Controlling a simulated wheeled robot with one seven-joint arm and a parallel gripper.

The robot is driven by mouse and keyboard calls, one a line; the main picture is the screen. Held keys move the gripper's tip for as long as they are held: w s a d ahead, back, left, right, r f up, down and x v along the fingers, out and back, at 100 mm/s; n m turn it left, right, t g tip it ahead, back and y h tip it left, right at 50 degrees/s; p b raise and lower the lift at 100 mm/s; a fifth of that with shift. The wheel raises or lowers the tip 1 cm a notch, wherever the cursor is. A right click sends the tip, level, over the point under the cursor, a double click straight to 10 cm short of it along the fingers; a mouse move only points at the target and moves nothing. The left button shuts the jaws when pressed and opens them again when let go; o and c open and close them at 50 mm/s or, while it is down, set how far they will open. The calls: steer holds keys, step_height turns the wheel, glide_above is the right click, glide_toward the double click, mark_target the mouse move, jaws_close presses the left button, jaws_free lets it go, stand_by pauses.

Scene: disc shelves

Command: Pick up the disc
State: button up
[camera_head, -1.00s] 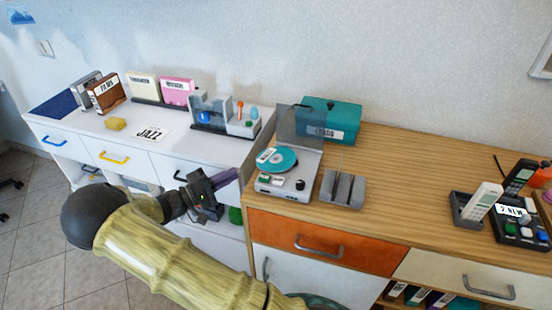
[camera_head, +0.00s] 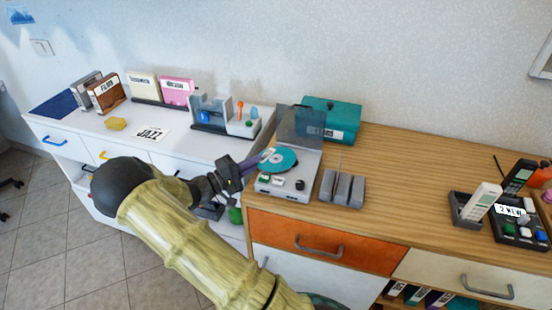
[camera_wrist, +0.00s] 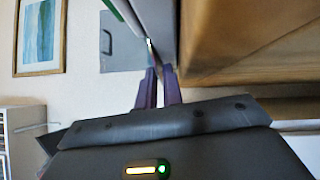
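The teal disc (camera_head: 278,160) lies on the grey player (camera_head: 285,184) at the left end of the wooden cabinet. My gripper (camera_head: 256,162) is at the left edge of the player, its purple fingers pointing at the disc from the left. In the head view I cannot tell whether the fingertips touch the disc. In the wrist view my fingers (camera_wrist: 160,72) stand close together with a narrow gap between them, and I see nothing clearly held. The player's grey lid (camera_head: 300,125) stands raised behind the disc; it also shows in the wrist view (camera_wrist: 120,45).
A teal box (camera_head: 335,118) stands behind the player. A grey slotted rack (camera_head: 342,188) is to its right. A grey holder (camera_head: 212,112) and a tray with small items (camera_head: 243,124) stand on the white cabinet to the left.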

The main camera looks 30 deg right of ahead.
steer(key=shift+d, duration=0.2)
steer(key=shift+c, duration=0.2)
jaws_close()
steer(key=shift+r, duration=0.1)
step_height(320, 180, up, 18)
steer(key=p, duration=0.1)
stand_by(0.4)
stand_by(0.6)
